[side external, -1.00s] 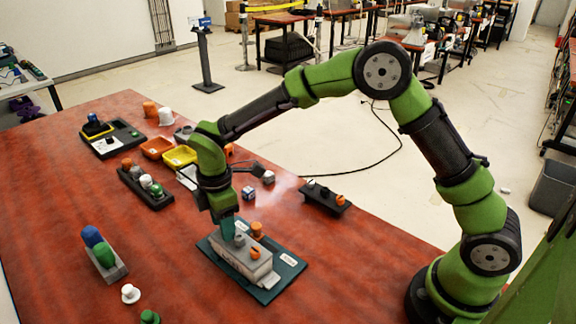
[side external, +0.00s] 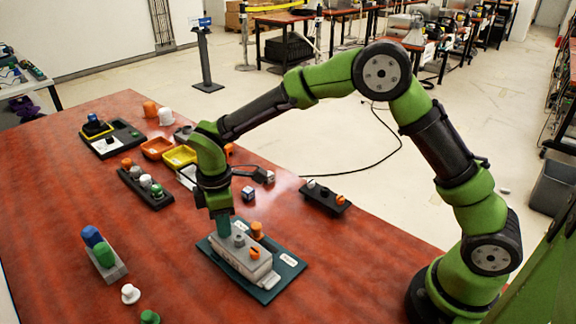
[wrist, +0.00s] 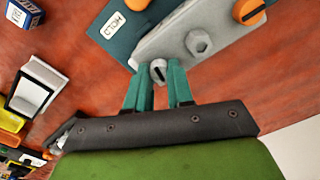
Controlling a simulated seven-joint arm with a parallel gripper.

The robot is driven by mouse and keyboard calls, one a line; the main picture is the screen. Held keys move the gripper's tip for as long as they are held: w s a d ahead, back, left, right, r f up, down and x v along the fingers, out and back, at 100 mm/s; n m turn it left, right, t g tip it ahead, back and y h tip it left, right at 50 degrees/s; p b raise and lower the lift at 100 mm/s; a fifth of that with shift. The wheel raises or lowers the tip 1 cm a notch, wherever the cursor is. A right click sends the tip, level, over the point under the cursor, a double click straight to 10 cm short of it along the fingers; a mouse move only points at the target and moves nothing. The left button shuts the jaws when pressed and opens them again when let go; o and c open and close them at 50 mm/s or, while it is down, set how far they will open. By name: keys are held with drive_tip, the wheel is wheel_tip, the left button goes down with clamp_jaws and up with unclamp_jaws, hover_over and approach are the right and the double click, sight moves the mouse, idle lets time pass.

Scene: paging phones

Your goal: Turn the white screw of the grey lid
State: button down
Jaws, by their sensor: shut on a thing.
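The grey lid (side external: 228,257) lies on a dark teal plate (side external: 272,290). In the wrist view the lid (wrist: 165,42) runs up to the right. The white screw (wrist: 158,68) is at the lid's near end, with a dark slot across its head. My gripper (wrist: 158,76) has its teal fingers on either side of the screw head and is shut on it. In the side view my gripper (side external: 223,231) points down at the lid's far left end and hides the screw. A grey knob (wrist: 198,43) and an orange knob (wrist: 248,12) sit further along the lid.
A second orange knob (side external: 257,230) stands behind the lid. A dark block with knobs (side external: 325,198) is to the right. A black tray of pegs (side external: 146,188) and yellow and orange bins are further left.

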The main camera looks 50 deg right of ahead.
drive_tip(key=m, duration=0.4)
drive_tip(key=shift+m, duration=0.3)
drive_tip(key=m, duration=0.3)
drive_tip(key=shift+m, duration=0.4)
drive_tip(key=m, duration=0.7)
drive_tip(key=shift+d, duration=0.1)
drive_tip(key=c, duration=1)
unclamp_jaws()
wheel_tip(320, 180, up, 17)
drive_tip(key=shift+f, duration=0.1)
